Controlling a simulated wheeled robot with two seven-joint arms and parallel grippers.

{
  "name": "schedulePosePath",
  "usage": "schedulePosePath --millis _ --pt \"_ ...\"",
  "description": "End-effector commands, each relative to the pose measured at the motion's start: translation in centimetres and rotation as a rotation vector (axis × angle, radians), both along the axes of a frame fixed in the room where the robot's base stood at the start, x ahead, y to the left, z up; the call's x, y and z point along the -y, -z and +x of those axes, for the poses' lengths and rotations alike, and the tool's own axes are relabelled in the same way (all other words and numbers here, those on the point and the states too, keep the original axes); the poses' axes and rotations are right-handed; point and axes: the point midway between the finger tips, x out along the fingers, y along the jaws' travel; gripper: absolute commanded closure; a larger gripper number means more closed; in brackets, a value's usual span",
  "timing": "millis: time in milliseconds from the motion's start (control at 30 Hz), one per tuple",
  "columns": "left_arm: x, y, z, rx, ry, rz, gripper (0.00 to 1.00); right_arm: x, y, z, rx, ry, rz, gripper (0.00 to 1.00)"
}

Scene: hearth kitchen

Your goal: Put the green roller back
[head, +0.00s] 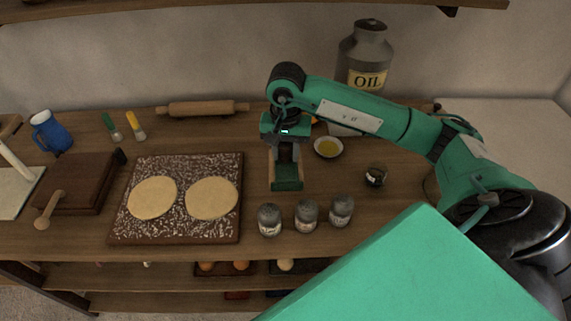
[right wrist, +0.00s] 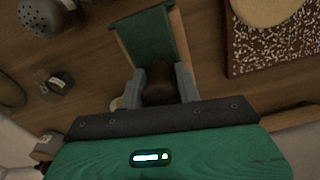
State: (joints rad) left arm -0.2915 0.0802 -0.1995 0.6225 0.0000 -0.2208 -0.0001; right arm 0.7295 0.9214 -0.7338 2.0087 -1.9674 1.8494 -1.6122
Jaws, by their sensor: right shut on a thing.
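My right gripper (head: 286,155) is above the middle of the counter, pointing down, its fingers shut. In the right wrist view, the fingers (right wrist: 162,88) close around a dark brown, rounded piece (right wrist: 158,92), which seems to be the handle of the green roller. No clearly green roller body shows; the rest of it is hidden. A green holder with pale wooden sides (head: 288,184) stands right under the gripper. Its green inside also shows in the right wrist view (right wrist: 150,38), just beyond the fingertips. I cannot tell whether the held piece touches the holder. My left gripper is not in view.
Several grey shakers (head: 306,216) stand in front of the holder. A bowl of oil (head: 328,147) and a small dark jar (head: 375,176) are to its right. A floured board (head: 180,230) with two dough rounds lies left. A rolling pin (head: 203,108) lies behind.

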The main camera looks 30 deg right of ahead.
Motion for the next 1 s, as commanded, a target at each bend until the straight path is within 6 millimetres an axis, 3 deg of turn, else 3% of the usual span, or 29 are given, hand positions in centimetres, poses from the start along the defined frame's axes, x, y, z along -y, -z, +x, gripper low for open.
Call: schedulePosePath --millis 233,533,1000 --pt "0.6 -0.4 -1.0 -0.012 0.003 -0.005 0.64 0.0 2.4 0.0 0.000 0.001 0.000 1.00" --pt "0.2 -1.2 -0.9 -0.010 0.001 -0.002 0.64 0.0 5.8 0.0 -0.002 0.001 0.001 1.00" --pt "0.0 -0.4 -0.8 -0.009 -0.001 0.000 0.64 0.0 6.7 0.0 0.003 0.000 0.000 1.00"
